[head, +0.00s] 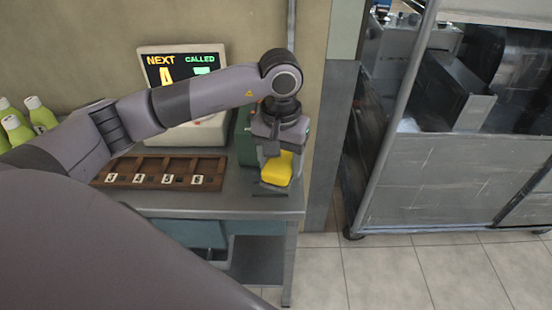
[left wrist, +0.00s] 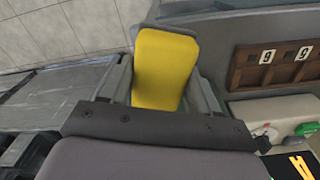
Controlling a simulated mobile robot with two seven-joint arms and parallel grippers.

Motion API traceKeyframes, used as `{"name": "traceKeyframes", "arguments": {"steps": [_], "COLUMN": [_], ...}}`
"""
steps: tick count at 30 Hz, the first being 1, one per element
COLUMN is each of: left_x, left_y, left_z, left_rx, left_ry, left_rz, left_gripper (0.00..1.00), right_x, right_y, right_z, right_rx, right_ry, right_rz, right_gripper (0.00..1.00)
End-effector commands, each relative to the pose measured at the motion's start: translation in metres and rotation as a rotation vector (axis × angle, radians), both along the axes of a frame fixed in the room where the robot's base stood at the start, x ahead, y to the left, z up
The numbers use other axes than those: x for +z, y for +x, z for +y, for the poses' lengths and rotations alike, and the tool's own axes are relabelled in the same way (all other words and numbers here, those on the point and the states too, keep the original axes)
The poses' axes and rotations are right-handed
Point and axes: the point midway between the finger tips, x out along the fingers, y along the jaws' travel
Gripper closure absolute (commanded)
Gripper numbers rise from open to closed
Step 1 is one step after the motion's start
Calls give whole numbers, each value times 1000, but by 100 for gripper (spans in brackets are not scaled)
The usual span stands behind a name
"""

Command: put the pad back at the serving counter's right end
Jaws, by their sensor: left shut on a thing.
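The yellow pad (head: 277,170) is between the fingers of my left gripper (head: 277,178), at the right end of the grey metal serving counter (head: 235,203). The left gripper points down and is shut on the pad. In the left wrist view the pad (left wrist: 162,66) fills the space between the two fingers (left wrist: 163,85). I cannot tell whether the pad's underside touches the counter top. My right gripper is not in view.
A wooden rack with numbered slots (head: 160,180) lies left of the pad. Behind it stands a display reading NEXT and CALLED (head: 183,62). Green bottles (head: 40,113) stand at far left. A metal-framed cart (head: 430,195) stands to the right across a tiled floor gap.

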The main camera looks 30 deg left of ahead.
Motion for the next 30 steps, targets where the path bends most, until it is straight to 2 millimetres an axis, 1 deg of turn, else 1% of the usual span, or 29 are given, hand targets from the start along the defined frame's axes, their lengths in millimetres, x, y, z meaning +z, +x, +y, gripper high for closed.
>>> {"name": "traceKeyframes", "arguments": {"steps": [1,3,6,9,12,17,27,30], "left_x": [-12,-19,-29,-34,-37,-45,-82,-92], "left_y": [8,16,23,27,28,28,28,28], "left_z": [11,25,42,53,57,57,56,56], "left_rx": [72,158,256,316,337,337,334,335], "left_ry": [-5,-4,-2,-1,0,0,0,0], "left_rz": [5,8,16,23,25,24,25,24], "left_gripper": [74,74,74,74,74,74,74,74], "right_x": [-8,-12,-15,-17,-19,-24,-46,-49], "right_y": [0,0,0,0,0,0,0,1], "right_z": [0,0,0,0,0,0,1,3], "right_rx": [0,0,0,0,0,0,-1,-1], "right_ry": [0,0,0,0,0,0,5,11], "right_rz": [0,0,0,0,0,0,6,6], "right_gripper": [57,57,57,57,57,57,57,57]}}
